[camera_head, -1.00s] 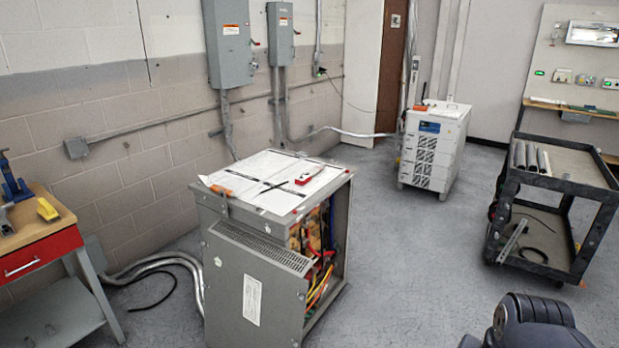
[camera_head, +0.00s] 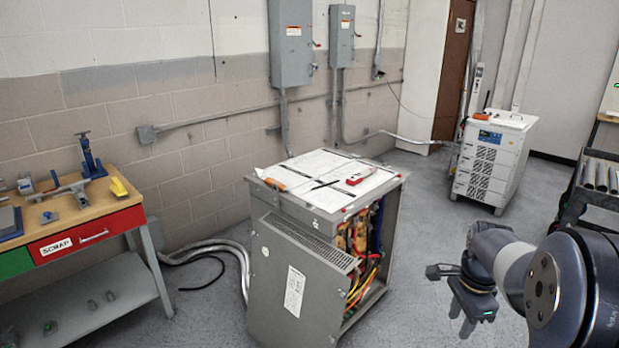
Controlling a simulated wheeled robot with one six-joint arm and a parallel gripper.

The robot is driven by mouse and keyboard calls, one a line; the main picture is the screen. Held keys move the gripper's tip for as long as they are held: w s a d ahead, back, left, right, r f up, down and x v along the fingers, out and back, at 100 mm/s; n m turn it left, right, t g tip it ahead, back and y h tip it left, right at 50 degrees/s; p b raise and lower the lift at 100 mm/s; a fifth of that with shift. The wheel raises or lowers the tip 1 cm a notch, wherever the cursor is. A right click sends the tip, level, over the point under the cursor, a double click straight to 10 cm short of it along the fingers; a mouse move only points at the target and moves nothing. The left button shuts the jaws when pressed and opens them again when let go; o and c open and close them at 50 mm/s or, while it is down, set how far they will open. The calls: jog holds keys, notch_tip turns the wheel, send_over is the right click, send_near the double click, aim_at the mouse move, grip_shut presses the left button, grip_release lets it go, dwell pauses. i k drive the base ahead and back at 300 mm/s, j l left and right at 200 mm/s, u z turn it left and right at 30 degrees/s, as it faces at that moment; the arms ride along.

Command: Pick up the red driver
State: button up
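A small red and pale tool (camera_head: 357,180) lies on white sheets on top of the grey transformer cabinet (camera_head: 300,255). An orange-handled tool (camera_head: 275,184) lies at the left edge of the same top. Both are too small to tell for sure which is the red driver. My gripper (camera_head: 461,318) hangs at the lower right, to the right of the transformer and well apart from both tools. Its fingers point down and look apart, with nothing seen between them.
The transformer's right side is open, with coloured cables (camera_head: 362,270) showing. A workbench (camera_head: 115,205) with a red drawer and tools stands at left. A white cabinet (camera_head: 490,165) stands behind, and a dark cart (camera_head: 590,205) at the right edge. Floor right of the transformer looks clear.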

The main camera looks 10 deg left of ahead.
aim_at(365, 173)
jog(key=i+l+u, duration=0.2)
jog(key=i+u, duration=0.2)
jog(key=i+l+u, duration=0.85)
jog(key=i+l, duration=0.45)
jog(key=l, duration=0.3)
jog(key=i+l+u, duration=0.1)
jog(key=i+l, duration=0.35)
jog(key=l, duration=0.3)
jog(key=i+l, duration=0.25)
jog(key=l, duration=0.15)
jog(key=i+l, duration=0.2)
jog(key=l, duration=0.2)
jog(key=u, duration=0.05)
